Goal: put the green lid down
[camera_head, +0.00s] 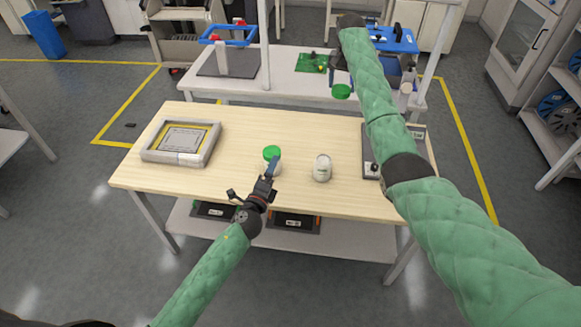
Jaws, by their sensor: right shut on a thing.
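My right gripper (341,82) is shut on a green lid (341,92). In the picture the lid shows beyond the far edge of the wooden table (230,185), with a white bench behind it; its height is hard to judge. A white jar (322,169) stands upright on the table, with no green lid on it. A second green lid (272,152) shows left of it, apparently on a jar mostly hidden by my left gripper (271,168). The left gripper is at that jar; its finger opening is too small to tell.
A grey tray (151,156) with a yellow-edged sheet lies at the table's left. A grey device (370,158) stands at the right, partly behind my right arm. The white bench (290,86) behind holds a blue frame (230,33) and a green board (311,63). Table space between tray and jars is clear.

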